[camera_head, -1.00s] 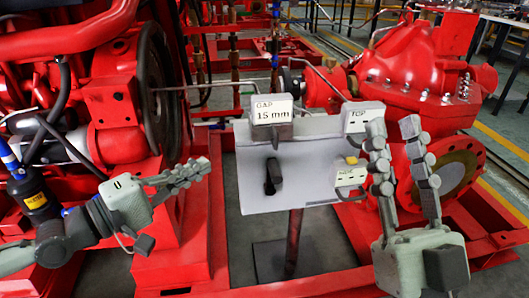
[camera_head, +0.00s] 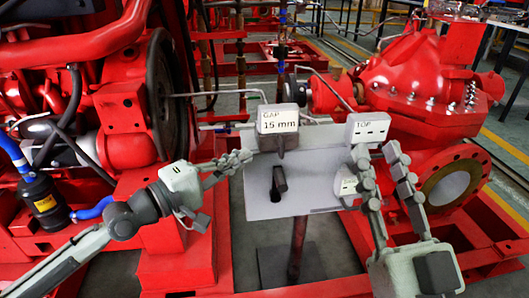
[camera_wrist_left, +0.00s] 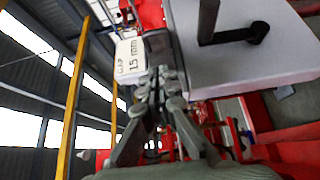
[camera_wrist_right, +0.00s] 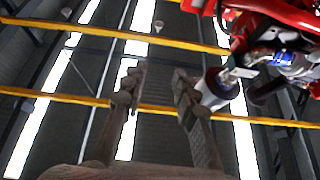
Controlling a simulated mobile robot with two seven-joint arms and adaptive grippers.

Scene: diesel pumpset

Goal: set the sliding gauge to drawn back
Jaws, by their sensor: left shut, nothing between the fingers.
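A white upright board (camera_head: 310,185) stands on a post. A grey block labelled "GAP 15 mm" (camera_head: 277,125), which looks like the sliding gauge, sits at its top left. The label also shows in the left wrist view (camera_wrist_left: 130,55). A black handle (camera_head: 279,182) is on the board's face below it. My left gripper (camera_head: 246,157) is shut and empty at the board's upper left edge, just below and left of the gauge; contact is unclear. My right gripper (camera_head: 378,150) is open at the board's right edge, with nothing between its fingers.
A block labelled "TOP" (camera_head: 368,128) sits at the board's top right. A small white block (camera_head: 346,183) below it is partly hidden by my right gripper. A red engine (camera_head: 110,120) is left, a red pump (camera_head: 425,80) right, red frame rails below.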

